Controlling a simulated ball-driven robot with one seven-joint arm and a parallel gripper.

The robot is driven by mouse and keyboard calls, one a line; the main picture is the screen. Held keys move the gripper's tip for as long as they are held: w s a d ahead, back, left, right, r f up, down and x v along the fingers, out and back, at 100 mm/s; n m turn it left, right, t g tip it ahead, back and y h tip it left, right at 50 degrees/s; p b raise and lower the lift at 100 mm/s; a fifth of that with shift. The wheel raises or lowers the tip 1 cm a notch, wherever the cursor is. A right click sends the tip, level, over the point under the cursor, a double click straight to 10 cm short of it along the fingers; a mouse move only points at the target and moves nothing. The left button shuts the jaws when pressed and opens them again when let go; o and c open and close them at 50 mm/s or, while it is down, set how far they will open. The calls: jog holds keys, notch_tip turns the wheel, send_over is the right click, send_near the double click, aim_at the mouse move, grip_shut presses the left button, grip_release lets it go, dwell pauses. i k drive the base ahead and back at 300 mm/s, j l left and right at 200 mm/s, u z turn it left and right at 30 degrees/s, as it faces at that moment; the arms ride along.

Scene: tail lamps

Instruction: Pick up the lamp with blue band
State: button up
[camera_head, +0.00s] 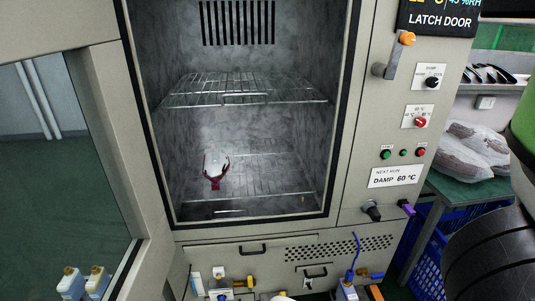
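One lamp (216,165), with a pale clear part and a dark red lower end, rests on the lower wire shelf (265,185) inside the open test chamber. I cannot make out a blue band on it at this size. My gripper is not in view. A dark ribbed part at the lower right edge seems to be my arm, apart from the lamp.
The upper wire shelf (245,90) is empty. The chamber door (95,130) stands open at left. A latch handle (395,55) and knobs are on the right panel. Bagged items (475,145) lie on a green bench, with blue crates (425,245) below. Bottles (82,283) stand lower left.

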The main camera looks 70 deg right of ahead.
aim_at(216, 163)
jog(key=i+z, duration=0.1)
jog(key=z, duration=0.3)
jog(key=i+j+z, duration=0.1)
jog(key=z, duration=0.3)
jog(key=i+j+z, duration=0.1)
jog(key=z, duration=0.3)
jog(key=j+z, duration=0.2)
jog(key=z, duration=0.2)
jog(key=i+j, duration=0.1)
jog(key=j, duration=0.2)
jog(key=i+j, duration=0.1)
jog(key=j, duration=0.2)
jog(key=i+j, duration=0.1)
jog(key=j, duration=0.2)
